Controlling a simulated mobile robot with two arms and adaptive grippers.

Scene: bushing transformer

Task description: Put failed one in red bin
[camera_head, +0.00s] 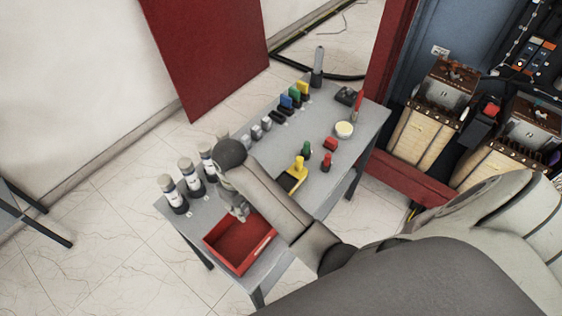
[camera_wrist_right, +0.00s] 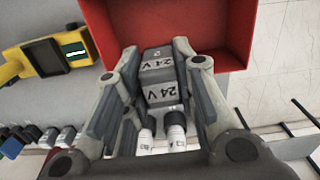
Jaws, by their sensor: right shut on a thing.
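The red bin (camera_head: 238,252) stands at the near end of the grey table; its red wall also fills the top of the right wrist view (camera_wrist_right: 215,25). My right gripper (camera_head: 238,212) is over the bin's far edge in the head view. In the right wrist view its two fingers (camera_wrist_right: 155,58) are closed on the sides of a grey block (camera_wrist_right: 160,76) marked "24 V". The block is held at the bin's edge; whether it touches the bin cannot be told. My left gripper is not in view.
Several white cylinders with dark bases (camera_head: 173,195) line the table's left edge. A yellow meter (camera_head: 296,173), coloured blocks (camera_head: 295,97) and a round white item (camera_head: 344,129) stand farther back on the table (camera_head: 265,172). Wooden-cased transformers (camera_head: 432,112) are at the right.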

